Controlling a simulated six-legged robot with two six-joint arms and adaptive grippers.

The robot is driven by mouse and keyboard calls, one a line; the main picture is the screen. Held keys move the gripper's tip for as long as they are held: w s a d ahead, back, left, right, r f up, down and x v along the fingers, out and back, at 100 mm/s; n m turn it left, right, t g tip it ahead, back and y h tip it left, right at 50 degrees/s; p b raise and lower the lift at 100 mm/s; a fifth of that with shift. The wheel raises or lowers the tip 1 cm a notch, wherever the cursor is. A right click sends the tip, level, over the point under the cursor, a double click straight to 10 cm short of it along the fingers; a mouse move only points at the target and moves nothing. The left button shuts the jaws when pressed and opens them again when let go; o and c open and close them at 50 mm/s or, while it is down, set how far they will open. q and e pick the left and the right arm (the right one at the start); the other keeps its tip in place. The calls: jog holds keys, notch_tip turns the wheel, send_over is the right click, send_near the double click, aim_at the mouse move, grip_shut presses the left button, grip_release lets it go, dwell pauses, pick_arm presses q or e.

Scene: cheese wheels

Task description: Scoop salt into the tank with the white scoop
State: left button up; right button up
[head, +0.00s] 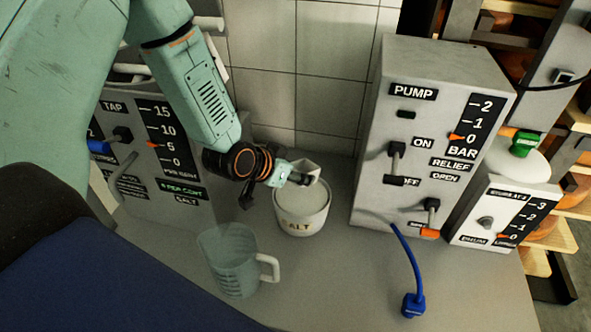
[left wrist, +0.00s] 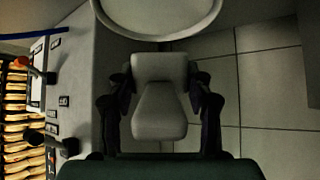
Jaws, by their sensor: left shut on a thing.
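My left gripper (head: 275,182) is shut on the white scoop (head: 306,169), at the mouth of the white salt pot (head: 302,222). The pot is labelled and holds white salt. In the left wrist view the scoop (left wrist: 160,108) lies between the two dark fingers of the left gripper (left wrist: 160,88). The pot's pale rim (left wrist: 104,20) shows just beyond it. I cannot tell whether the scoop carries salt. I cannot make out the tank for certain. My right gripper is not in view.
A clear measuring jug (head: 232,265) stands in front of the pot. A panel (head: 170,196) with a tap lever and a salt scale is at left. The pump box (head: 372,170) stands close right of the pot, with a blue hose (head: 409,262) on the counter. Tiled wall behind.

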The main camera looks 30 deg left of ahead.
aim_at(292, 183)
pick_arm(q)
jog(key=shift+d+f+b, duration=0.3)
jog(key=shift+f+b, duration=0.25)
jog(key=shift+f, duration=0.2)
jog(key=shift+d+f+b, duration=0.1)
jog(key=shift+f+b, duration=0.15)
jog(key=shift+b, duration=0.05)
jog(key=shift+a+f+b, duration=0.35)
jog(key=shift+f+b, duration=0.45)
jog(key=shift+f, duration=0.1)
jog(key=shift+d+f+b, duration=0.2)
jog(key=shift+f+b, duration=0.2)
jog(key=shift+f, duration=0.2)
jog(key=shift+a+r+p, duration=0.2)
jog(key=shift+r+p, duration=0.65)
jog(key=shift+d+r+p, duration=0.15)
jog(key=shift+r+p, duration=0.7)
jog(key=shift+r, duration=0.05)
jog(key=shift+r+p, duration=0.85)
notch_tip(292, 183, up, 3)
jog(key=p, duration=0.3)
